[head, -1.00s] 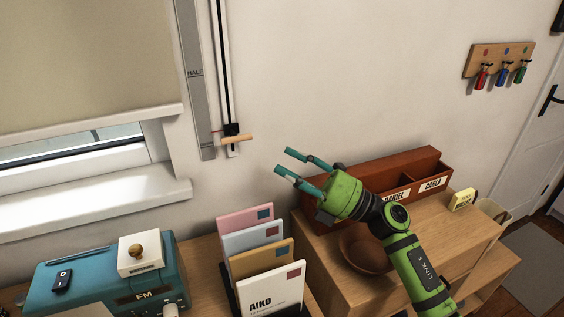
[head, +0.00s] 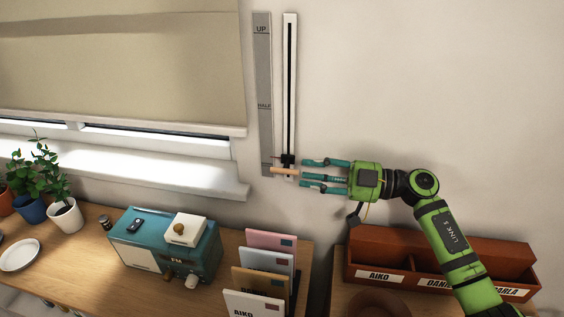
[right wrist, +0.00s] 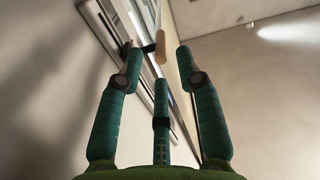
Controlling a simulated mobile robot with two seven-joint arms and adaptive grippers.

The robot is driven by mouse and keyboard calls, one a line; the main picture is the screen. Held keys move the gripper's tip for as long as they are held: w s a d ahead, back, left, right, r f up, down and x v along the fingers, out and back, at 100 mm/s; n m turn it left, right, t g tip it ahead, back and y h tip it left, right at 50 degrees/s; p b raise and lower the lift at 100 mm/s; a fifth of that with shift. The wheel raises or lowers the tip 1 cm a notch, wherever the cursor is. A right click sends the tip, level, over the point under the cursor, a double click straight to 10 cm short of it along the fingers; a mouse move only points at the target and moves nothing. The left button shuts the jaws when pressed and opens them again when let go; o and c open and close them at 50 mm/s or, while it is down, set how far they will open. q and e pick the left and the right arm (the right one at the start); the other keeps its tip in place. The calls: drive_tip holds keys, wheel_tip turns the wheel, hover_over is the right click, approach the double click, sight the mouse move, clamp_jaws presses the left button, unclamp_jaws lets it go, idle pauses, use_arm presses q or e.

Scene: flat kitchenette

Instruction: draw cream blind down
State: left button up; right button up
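The cream blind (head: 120,60) covers the upper window at the left of the head view, its lower edge just above a strip of bare pane. To its right, a white vertical track (head: 290,70) carries a black slider with a wooden handle (head: 284,170) near its lower end. My right gripper (head: 304,173) is open beside the handle's right end, fingers pointing left. In the right wrist view the wooden handle (right wrist: 160,47) lies ahead, between the spread fingertips (right wrist: 158,58); no contact is visible. My left gripper is out of view.
A grey scale (head: 262,90) marked UP and HALF runs beside the track. Below stand a teal radio (head: 150,250), a letter rack with envelopes (head: 270,262) and a brown named organizer (head: 440,262). Potted plants (head: 66,216) are at the left. The wall right of the track is clear.

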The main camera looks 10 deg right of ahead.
sight(287, 172)
drive_tip(key=p+x, duration=0.2)
drive_tip(key=x, duration=0.4)
drive_tip(key=shift+w+a, duration=0.1)
drive_tip(key=shift+a, duration=0.3)
drive_tip(key=shift+w+a+p, duration=0.15)
drive_tip(key=shift+a+p, duration=0.2)
drive_tip(key=shift+p, duration=0.05)
drive_tip(key=shift+a, duration=0.1)
drive_tip(key=c, duration=0.7)
clamp_jaws()
drive_tip(key=shift+f, duration=0.1)
